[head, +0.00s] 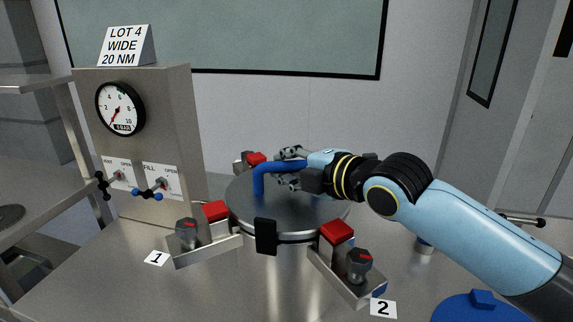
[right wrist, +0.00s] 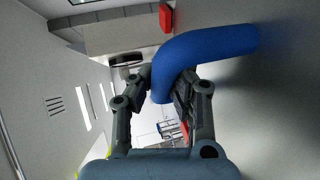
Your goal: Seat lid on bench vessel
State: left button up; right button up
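The bench vessel (head: 290,270) is a steel cylinder in the middle of the bench. The round grey lid (head: 285,210) is over its top, roughly level, with a blue bar handle (head: 258,180) and a black tab (head: 265,236) at the front. A thin dark line runs under the lid's edge; I cannot tell whether the lid is fully down. My right gripper (head: 291,167) is at the handle's bar from the right. In the right wrist view its fingers (right wrist: 163,88) are on both sides of the blue handle (right wrist: 205,50), closed on it. My left gripper is out of view.
Clamp brackets with red blocks and dark knobs (head: 187,233) (head: 359,265) surround the vessel, with labels 1 (head: 156,258) and 2 (head: 383,308); another red block (head: 256,158) is behind. A gauge panel (head: 150,140) stands left. A blue round object (head: 470,308) lies front right.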

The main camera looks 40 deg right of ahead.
jog(key=o, duration=0.6)
jog(key=shift+r, duration=0.25)
jog(key=shift+c, duration=0.2)
jog(key=shift+s+f, duration=0.1)
jog(key=shift+f, duration=0.25)
jog(key=v, duration=1.2)
jog(key=shift+r, duration=0.35)
jog(key=shift+a+f, duration=0.1)
